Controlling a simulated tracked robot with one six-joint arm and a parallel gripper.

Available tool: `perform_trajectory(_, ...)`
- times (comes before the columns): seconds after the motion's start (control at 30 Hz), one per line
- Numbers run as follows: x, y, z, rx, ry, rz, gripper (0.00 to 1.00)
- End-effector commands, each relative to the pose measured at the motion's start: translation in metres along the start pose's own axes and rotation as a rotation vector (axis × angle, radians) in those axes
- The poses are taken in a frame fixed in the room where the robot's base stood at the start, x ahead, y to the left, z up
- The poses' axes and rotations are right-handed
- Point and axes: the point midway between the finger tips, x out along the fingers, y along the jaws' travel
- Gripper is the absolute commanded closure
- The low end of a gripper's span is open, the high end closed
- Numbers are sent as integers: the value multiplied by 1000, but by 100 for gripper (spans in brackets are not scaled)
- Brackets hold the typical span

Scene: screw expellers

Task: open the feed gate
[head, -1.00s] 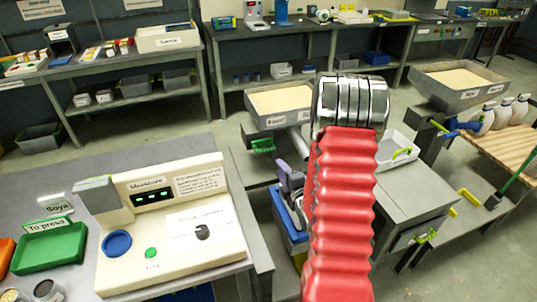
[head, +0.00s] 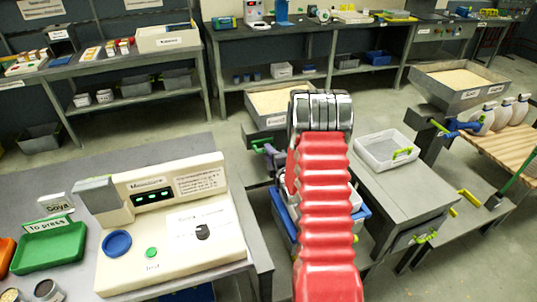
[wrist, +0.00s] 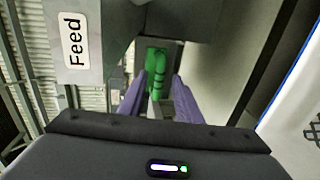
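A green handle (head: 258,143) sits below the front of the left grain hopper (head: 262,122). In the wrist view the green handle (wrist: 156,70) lies straight ahead, beside a grey panel labelled "Feed" (wrist: 74,40). My gripper (wrist: 161,85) has two purple fingers spread apart, with the handle's lower end showing in the gap between their tips. I cannot tell whether they touch it. In the head view one purple finger (head: 270,150) shows close to the handle; my red arm hides the rest of the gripper. The gate plate itself is not clearly visible.
A blue crate (head: 283,226) stands below my arm. A white tray (head: 372,163) rests on the grey press table to the right. The moisture meter (head: 160,235) stands on the near bench at left. A second hopper (head: 440,88) is at the right.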

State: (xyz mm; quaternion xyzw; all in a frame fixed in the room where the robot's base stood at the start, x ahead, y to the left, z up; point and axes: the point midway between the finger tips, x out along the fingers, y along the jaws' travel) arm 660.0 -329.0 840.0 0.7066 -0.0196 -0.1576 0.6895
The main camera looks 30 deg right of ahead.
Motion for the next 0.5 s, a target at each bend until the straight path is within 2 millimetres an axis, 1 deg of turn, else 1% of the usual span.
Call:
perform_trajectory(0.13,7,0,0,0,0,1,69)
perform_trajectory(0.4,8,0,0,1,-1,0,69)
perform_trajectory(0.5,8,0,0,1,-1,0,76)
